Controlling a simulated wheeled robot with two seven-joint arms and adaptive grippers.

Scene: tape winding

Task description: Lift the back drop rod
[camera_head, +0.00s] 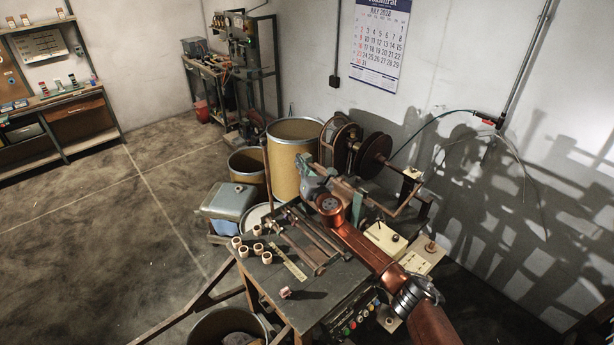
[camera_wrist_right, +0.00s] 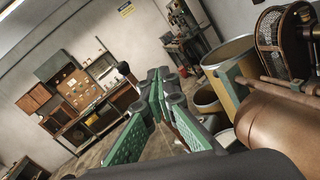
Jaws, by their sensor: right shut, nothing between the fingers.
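My right gripper (camera_head: 312,183) is shut and empty above the back of the workbench (camera_head: 262,283), at the end of my copper-coloured arm. Its green fingers (camera_wrist_right: 160,100) fill the middle of the right wrist view. A thin brown rod (camera_head: 267,178) stands upright at the bench's back left, apart from the gripper. Dark metal bars (camera_head: 322,232) lie along the bench top below and left of my arm. I cannot tell which of these is the back drop rod. My arm hides part of the machine behind it. My left gripper is not in view.
Cream rings (camera_head: 259,249) and a flat scale bar (camera_head: 289,262) lie on the bench. Large drums (camera_head: 294,160) and reels (camera_head: 376,153) stand behind it. A control box (camera_head: 386,238) is right of my arm. The floor at left is clear.

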